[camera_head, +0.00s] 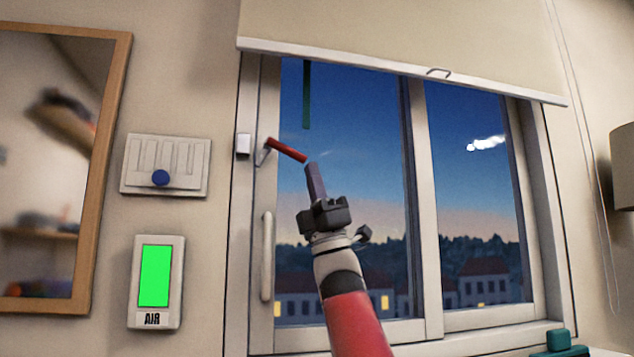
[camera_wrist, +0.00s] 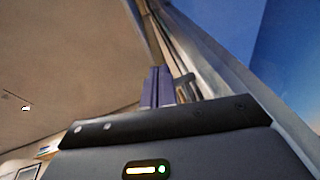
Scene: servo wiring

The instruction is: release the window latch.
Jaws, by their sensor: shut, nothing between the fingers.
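The window latch is a short red lever (camera_head: 287,151) on a thin grey bracket at the upper left of the window frame. It slants down to the right from the bracket. My gripper (camera_head: 311,168) is shut and empty, its fingers pointing up, with the tips just below and right of the lever's free end. Whether they touch cannot be told. In the wrist view the closed fingers (camera_wrist: 158,88) stand in the middle, beside a small grey piece that I cannot identify. The window (camera_head: 434,200) looks closed. A pale vertical pull handle (camera_head: 267,256) is on its left frame.
A blind (camera_head: 400,35) hangs over the window's top. A slotted panel with a blue knob (camera_head: 160,178) and a green-screened AIR panel (camera_head: 156,283) are on the wall to the left. A wood-framed mirror (camera_head: 122,80) is further left. Teal objects (camera_head: 558,340) sit at the lower right.

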